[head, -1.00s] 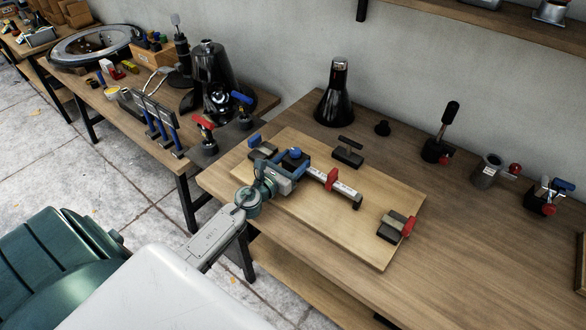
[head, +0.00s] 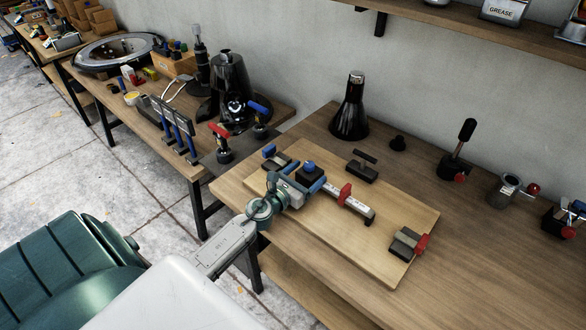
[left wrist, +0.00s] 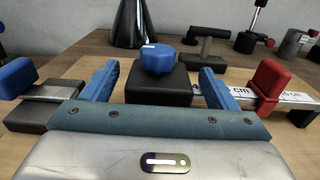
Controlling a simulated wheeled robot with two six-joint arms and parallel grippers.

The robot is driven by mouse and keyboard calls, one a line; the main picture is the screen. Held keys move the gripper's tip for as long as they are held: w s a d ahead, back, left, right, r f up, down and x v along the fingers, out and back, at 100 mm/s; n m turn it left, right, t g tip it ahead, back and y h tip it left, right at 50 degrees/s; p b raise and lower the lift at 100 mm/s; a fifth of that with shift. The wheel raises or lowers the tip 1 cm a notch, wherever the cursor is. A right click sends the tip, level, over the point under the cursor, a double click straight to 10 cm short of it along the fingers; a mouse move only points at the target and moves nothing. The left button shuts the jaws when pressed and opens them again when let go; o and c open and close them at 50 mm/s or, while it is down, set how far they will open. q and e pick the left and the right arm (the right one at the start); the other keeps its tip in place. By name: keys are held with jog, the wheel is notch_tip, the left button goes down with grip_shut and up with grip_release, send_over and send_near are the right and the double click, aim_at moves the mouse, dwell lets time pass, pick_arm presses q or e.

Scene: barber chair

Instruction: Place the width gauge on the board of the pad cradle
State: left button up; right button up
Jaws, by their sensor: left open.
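The width gauge (head: 350,201), a pale ruler with cm marks and a red slider, lies along the board (head: 380,262) of the pad cradle. It also shows in the left wrist view (left wrist: 292,97), running right from a black block with a blue knob (left wrist: 157,85); I cannot tell if that block belongs to the gauge. My left gripper (head: 299,179) is open, its blue fingers on either side of the block, with gaps visible. Part of the ruler is hidden behind the right finger. My right gripper is not in view.
Cradle blocks stand on the board: blue-ended at left (head: 279,161), dark at the back (head: 362,171), red-ended at right (head: 406,243). A black cone bottle (head: 350,112) and a black lever (head: 460,145) stand behind. The bench's right front is clear.

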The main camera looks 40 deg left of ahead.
pick_arm(q)
jog(key=s+b, duration=0.1)
jog(key=s, duration=0.2)
jog(key=s+b, duration=0.1)
jog(key=s, duration=0.3)
jog(key=s+b, duration=0.2)
jog(key=s, duration=0.1)
jog(key=shift+s+a+f, duration=0.2)
jog(key=shift+a+f, duration=0.05)
jog(key=shift+a, duration=0.15)
jog(key=shift+s+r+b, duration=0.2)
jog(key=shift+s+b, duration=0.1)
jog(key=shift+s, duration=0.35)
jog(key=shift+f, duration=0.1)
